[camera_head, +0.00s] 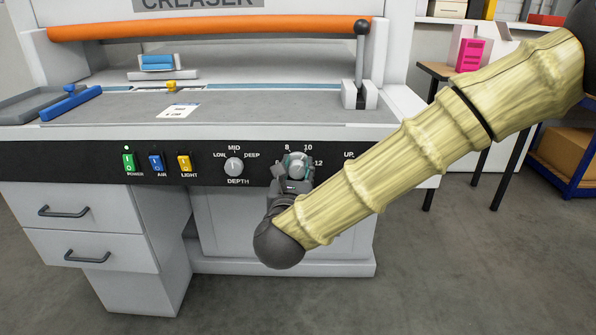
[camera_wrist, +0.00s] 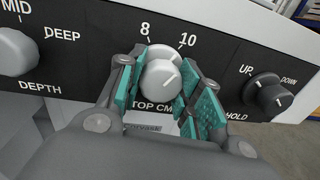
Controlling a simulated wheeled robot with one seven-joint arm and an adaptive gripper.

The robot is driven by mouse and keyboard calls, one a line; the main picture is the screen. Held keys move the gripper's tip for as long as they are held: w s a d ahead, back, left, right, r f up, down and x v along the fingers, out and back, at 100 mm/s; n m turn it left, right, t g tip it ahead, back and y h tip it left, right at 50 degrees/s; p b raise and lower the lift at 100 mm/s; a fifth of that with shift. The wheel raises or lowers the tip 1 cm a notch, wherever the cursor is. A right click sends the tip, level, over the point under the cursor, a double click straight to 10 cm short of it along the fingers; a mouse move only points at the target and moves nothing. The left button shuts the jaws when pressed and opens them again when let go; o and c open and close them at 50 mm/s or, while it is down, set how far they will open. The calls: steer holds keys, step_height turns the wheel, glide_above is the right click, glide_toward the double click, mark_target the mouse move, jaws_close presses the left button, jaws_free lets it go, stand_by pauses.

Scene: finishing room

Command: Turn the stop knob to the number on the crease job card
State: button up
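The stop knob (camera_head: 297,165) is a round light-grey knob on the creaser's black front panel. In the wrist view the knob (camera_wrist: 160,75) shows a pale pointer line slanting up to the right, on the side of the 10 rather than the 8. Its label is partly hidden and reads "TOP CM". The head view also shows a 12 to its right. My gripper (camera_wrist: 163,88) has teal-padded fingers on both sides of the knob, very close to it; contact is unclear. The white job card (camera_head: 178,112) lies on the creaser bed; its print is too small to read.
The depth knob (camera_head: 234,167) is left of the stop knob, and an UP/DOWN hold knob (camera_wrist: 268,92) is right of it. Power, air and light switches (camera_head: 156,163) are further left. A lever (camera_head: 361,60) stands on the bed's right. Drawers (camera_head: 80,230) are below.

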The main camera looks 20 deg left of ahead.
steer(key=shift+d, duration=0.1)
steer(key=shift+c, duration=1.4)
steer(key=n+p, duration=0.1)
steer(key=n, duration=0.5)
steer(key=shift+r+n+t+p, duration=0.1)
steer(key=shift+n+t+p, duration=0.2)
steer(key=shift+p, duration=0.1)
steer(key=n+p, duration=0.1)
steer(key=n, duration=0.2)
steer(key=shift+n+y, duration=0.4)
steer(key=n+p, duration=0.2)
steer(key=n, duration=0.2)
steer(key=n+y+p, duration=0.1)
steer(key=n+p, duration=0.2)
steer(key=n, duration=0.3)
steer(key=shift+n+y+p, duration=0.5)
steer(key=shift+n+p, duration=0.6)
steer(key=shift+n, duration=1.3)
